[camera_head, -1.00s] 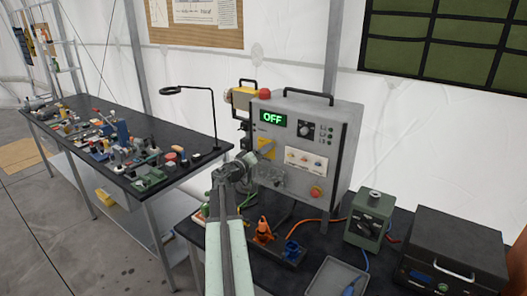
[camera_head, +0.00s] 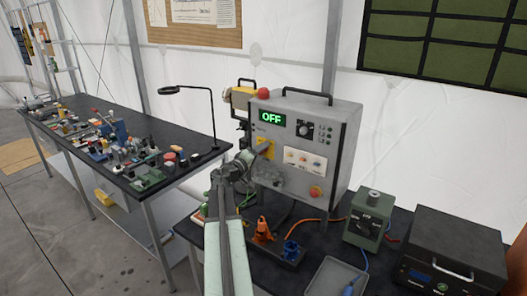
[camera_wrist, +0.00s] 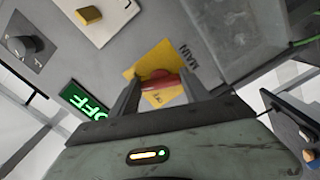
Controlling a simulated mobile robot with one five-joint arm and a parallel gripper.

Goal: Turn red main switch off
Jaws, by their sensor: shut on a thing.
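The red main switch (camera_wrist: 160,80) sits on a yellow plate (camera_wrist: 145,64) marked MAIN in the wrist view. My gripper (camera_wrist: 160,92) has its two fingers on either side of the red handle and is shut on it. The grey control box (camera_head: 345,150) stands on the dark bench in the head view. Its green display (camera_head: 271,118) reads OFF, and the display also shows in the wrist view (camera_wrist: 86,101). In the head view my gripper (camera_head: 262,150) reaches the yellow plate at the box's left side, and the red handle is hidden there.
A red-orange button (camera_head: 315,192) is low on the box, and a black knob (camera_head: 304,130) is near the display. An orange part (camera_head: 262,230), a blue part (camera_head: 291,248), a grey tray (camera_head: 333,276) and a green device (camera_head: 369,222) stand on the bench. A cluttered table (camera_head: 165,182) is at left.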

